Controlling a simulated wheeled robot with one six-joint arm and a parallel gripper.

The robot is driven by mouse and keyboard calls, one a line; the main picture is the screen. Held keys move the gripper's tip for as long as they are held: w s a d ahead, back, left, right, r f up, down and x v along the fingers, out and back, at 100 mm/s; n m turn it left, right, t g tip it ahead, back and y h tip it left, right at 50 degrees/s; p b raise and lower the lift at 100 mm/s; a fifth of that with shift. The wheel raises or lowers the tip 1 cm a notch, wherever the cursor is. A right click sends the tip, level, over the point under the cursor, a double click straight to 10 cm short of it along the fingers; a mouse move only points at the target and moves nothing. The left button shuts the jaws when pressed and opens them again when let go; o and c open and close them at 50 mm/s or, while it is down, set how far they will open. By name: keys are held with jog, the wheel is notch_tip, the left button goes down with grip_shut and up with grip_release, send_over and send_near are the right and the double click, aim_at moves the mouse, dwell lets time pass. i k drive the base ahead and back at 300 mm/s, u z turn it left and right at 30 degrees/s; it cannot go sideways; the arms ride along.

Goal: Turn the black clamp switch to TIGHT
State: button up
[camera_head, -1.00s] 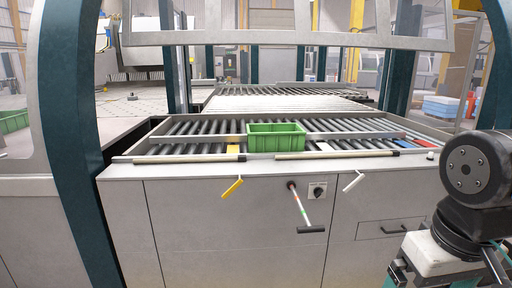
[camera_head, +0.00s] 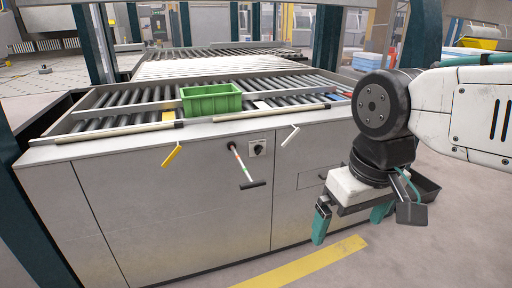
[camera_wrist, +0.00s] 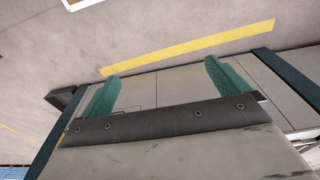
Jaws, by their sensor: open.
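The black clamp switch (camera_head: 257,147) is a small round knob on a light plate on the cabinet front (camera_head: 180,215). Its setting is too small to read. My gripper (camera_head: 350,225) is open and empty, pointing down, to the right of and lower than the switch, apart from the cabinet. In the wrist view its two teal fingers (camera_wrist: 160,82) are spread with nothing between them; the switch is not visible there.
A yellow lever (camera_head: 172,156) hangs at the left of the cabinet front. A green crate (camera_head: 211,99) stands on the roller table (camera_head: 130,101) above. A drawer-like panel with a handle (camera_head: 312,180) is at right. A yellow floor stripe (camera_head: 305,264) crosses free floor in front.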

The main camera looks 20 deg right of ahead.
aim_at(258, 148)
jog(key=u, duration=1.15)
jog(key=i, duration=0.9)
jog(key=z, duration=1.75)
